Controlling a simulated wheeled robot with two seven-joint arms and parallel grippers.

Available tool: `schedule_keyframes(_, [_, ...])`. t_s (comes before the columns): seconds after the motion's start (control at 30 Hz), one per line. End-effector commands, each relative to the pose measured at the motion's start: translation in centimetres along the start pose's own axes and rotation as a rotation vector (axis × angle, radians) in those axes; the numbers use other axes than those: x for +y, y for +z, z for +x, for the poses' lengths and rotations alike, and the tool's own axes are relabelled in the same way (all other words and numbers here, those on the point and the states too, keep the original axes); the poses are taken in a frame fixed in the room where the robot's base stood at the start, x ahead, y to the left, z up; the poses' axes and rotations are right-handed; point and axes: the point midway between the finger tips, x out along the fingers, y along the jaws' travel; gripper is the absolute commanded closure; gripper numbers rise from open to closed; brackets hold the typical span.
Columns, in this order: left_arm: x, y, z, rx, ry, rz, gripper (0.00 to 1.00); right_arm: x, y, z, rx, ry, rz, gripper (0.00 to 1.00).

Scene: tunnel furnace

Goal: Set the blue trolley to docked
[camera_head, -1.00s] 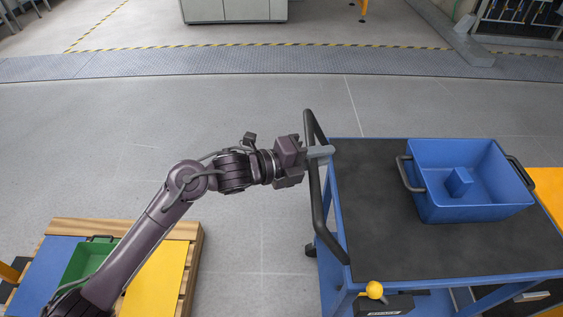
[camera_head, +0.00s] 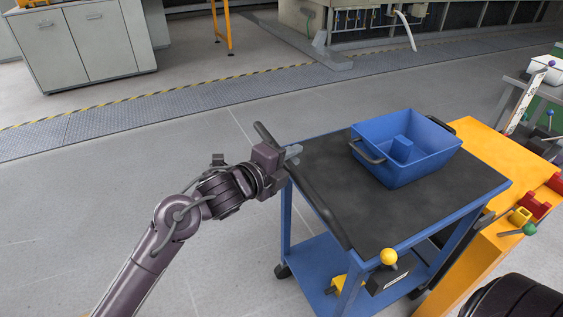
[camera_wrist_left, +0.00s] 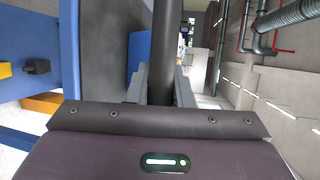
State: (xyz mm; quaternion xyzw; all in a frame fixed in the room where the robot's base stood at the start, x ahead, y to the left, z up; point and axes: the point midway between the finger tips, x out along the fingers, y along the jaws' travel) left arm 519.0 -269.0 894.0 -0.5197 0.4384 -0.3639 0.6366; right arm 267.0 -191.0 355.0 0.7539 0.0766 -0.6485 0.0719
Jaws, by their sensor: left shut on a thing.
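The blue trolley (camera_head: 318,262) has a dark top (camera_head: 365,213) and stands at the middle right of the head view. Its black handle bar (camera_head: 325,213) runs along its left side. My left gripper (camera_head: 290,154) is shut on this bar near its far end. In the left wrist view the bar (camera_wrist_left: 163,45) passes between the fingers of my left gripper (camera_wrist_left: 162,85). A yellow ball knob (camera_head: 388,256) stands by a black labelled box (camera_head: 391,278) at the trolley's near side. My right gripper is not in view.
A blue tub (camera_head: 420,165) with a blue block (camera_head: 401,149) inside sits on the trolley top. An orange-yellow bench (camera_head: 490,255) with red, yellow and green parts stands close along the trolley's right side. Grey cabinets (camera_head: 85,50) stand far left. The floor left is clear.

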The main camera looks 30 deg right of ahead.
Motion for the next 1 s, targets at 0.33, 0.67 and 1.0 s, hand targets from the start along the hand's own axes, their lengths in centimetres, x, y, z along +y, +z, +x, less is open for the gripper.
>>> schedule_keyframes(0.33, [-0.1, -0.1, 0.1, -0.001, -0.002, -0.002, 1.0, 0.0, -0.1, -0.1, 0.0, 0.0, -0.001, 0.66])
schedule_keyframes(0.67, [-0.1, 0.0, 0.1, -0.001, -0.002, -0.001, 0.59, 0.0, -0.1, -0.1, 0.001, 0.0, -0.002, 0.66])
schedule_keyframes(1.0, [0.0, 0.0, -2.5, -0.002, -0.002, 0.0, 0.59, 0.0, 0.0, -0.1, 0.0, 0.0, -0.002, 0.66])
